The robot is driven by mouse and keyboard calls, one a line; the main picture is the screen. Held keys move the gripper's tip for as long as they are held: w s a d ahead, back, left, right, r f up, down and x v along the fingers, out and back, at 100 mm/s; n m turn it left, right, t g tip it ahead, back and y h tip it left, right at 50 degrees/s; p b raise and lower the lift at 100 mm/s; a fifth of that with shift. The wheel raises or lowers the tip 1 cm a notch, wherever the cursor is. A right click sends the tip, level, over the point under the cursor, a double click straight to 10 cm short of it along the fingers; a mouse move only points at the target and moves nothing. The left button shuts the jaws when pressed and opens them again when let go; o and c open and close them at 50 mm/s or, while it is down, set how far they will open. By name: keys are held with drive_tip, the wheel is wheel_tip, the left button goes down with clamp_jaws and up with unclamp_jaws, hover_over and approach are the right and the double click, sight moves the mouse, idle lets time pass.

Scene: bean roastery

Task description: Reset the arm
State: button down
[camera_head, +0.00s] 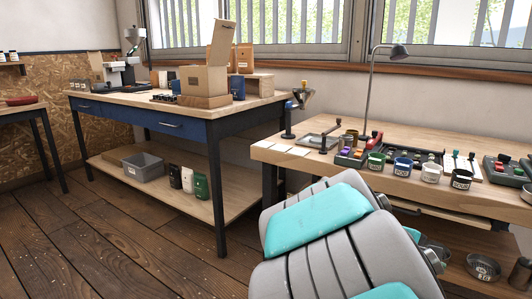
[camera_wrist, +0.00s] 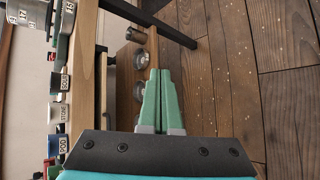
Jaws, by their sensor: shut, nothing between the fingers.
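My gripper (camera_wrist: 160,100) shows in the wrist view, its two green fingers pressed together with nothing between them. It points out over the dark plank floor, beside the workbench, apart from any object. In the head view my grey and teal arm fills the lower middle, in front of the wooden workbench (camera_head: 284,153); the gripper itself is not visible there. The wrist view is turned sideways, with the bench and its labelled cups along the left.
Several labelled cups, among them a green one (camera_head: 376,162) and a black one (camera_head: 461,180), stand near the workbench's front edge. A desk lamp (camera_head: 398,52) rises behind. A blue-drawered table (camera_head: 150,118) with an open cardboard box (camera_head: 204,80) stands left. The plank floor (camera_head: 110,235) at left is clear.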

drive_tip(key=s+a+f+m+g+y, duration=0.1)
drive_tip(key=s+a+f+m+y, duration=0.25)
drive_tip(key=s+a, duration=0.3)
drive_tip(key=s+a+f+m+g+y, duration=0.1)
drive_tip(key=s+a+f+m+y, duration=0.1)
drive_tip(key=s+a+f+y, duration=0.45)
drive_tip(key=s+a+r+g+y, duration=0.1)
drive_tip(key=s+a, duration=0.7)
drive_tip(key=s, duration=0.4)
drive_tip(key=shift+s+a+r+m+p, duration=0.2)
drive_tip(key=shift+a+r+m+p, duration=0.1)
drive_tip(key=shift+a+m+p, duration=0.1)
